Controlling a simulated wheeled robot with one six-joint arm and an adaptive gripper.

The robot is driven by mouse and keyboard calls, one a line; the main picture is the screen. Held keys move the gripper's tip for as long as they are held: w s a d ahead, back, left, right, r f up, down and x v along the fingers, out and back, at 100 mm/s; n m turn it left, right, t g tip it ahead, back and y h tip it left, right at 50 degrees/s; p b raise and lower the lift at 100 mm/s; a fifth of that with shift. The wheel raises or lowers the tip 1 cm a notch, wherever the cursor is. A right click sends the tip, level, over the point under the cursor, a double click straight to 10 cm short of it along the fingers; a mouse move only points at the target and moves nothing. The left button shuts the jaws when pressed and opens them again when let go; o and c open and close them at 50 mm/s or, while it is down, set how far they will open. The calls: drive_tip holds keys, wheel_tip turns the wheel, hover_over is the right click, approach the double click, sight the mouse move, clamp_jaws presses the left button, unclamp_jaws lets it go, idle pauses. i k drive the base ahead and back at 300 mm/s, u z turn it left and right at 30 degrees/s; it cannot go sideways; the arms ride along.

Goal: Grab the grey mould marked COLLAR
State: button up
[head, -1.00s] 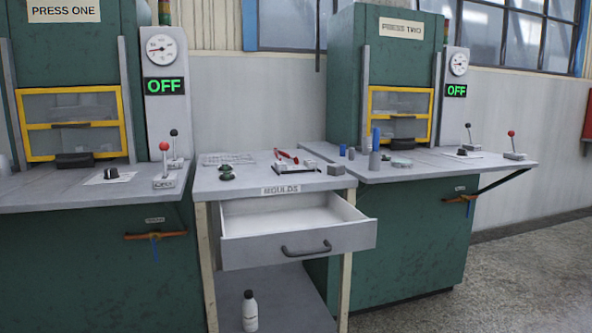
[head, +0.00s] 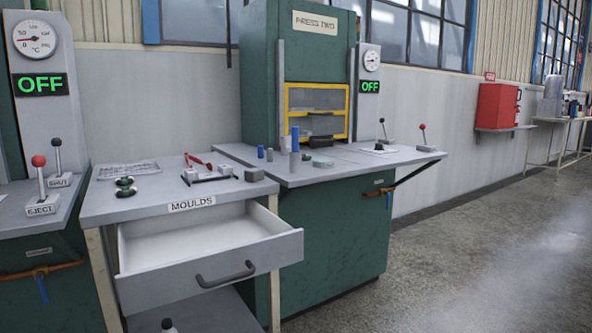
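No marking that reads COLLAR can be made out on any object. Several small grey blocks lie on the table marked MOULDS, among them one at the right edge (head: 254,174) and one in the middle (head: 190,176). I cannot tell whether either is the COLLAR mould. The drawer (head: 215,272) under the MOULDS label (head: 191,204) is pulled open, and the part of its inside that shows is white and empty. My gripper is not in view.
A red-handled tool (head: 197,160) and dark green round pieces (head: 125,187) lie on the table. Press two's bench (head: 345,166) holds blue and grey cylinders and a green disc (head: 322,162). A lever marked EJECT (head: 40,180) stands left. The floor at right is clear.

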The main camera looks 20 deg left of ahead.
sight(191, 174)
drive_tip(key=z, duration=1.75)
drive_tip(key=k, duration=1.8)
drive_tip(key=u, duration=2.2)
